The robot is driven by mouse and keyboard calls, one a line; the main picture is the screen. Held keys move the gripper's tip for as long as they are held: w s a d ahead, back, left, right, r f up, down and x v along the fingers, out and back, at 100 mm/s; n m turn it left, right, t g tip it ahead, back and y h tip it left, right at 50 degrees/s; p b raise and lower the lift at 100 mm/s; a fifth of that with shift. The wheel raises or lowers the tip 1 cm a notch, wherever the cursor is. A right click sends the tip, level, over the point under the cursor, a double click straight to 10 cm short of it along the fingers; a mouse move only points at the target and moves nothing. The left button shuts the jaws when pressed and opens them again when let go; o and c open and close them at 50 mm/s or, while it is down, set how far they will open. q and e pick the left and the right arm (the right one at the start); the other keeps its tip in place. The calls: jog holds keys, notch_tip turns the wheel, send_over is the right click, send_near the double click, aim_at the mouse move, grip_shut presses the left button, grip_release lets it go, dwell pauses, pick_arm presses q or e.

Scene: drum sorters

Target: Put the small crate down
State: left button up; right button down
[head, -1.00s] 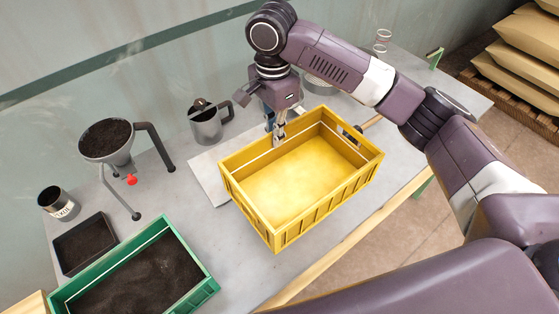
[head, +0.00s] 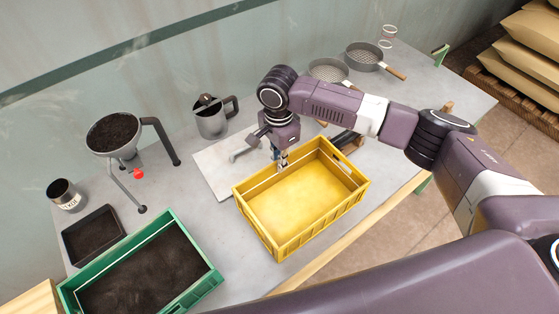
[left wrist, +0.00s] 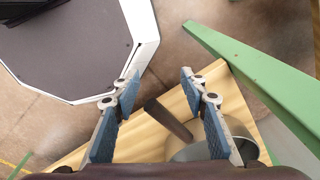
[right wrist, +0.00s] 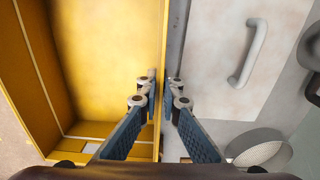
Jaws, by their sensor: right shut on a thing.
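The small crate is yellow and empty, and its floor (head: 302,200) shows in the head view. It is level over the front middle of the grey table (head: 228,250). I cannot tell whether its underside touches the table. My right gripper (head: 281,160) points down at the crate's far long wall. In the right wrist view my right gripper (right wrist: 161,92) has its fingers on either side of the yellow wall (right wrist: 164,50), shut on it. My left gripper (left wrist: 158,88) is open and empty in the left wrist view, over floor and a wooden edge.
A green crate of soil (head: 210,287) stands left of the yellow crate. A pale board with a handle (head: 215,172) lies just behind it. A metal jug (head: 211,122), a funnel on legs (head: 113,134) and sieves (head: 364,57) stand farther back. Dark tool shapes lie at the crate's right end.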

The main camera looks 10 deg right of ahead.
jog(key=c, duration=2.1)
grip_release()
notch_tip(320, 180, up, 11)
jog(key=shift+w+f+b, duration=0.1)
jog(key=shift+f+b, duration=0.1)
jog(key=shift+b, duration=0.9)
jog(key=shift+r, duration=0.75)
jog(key=shift+f, duration=0.1)
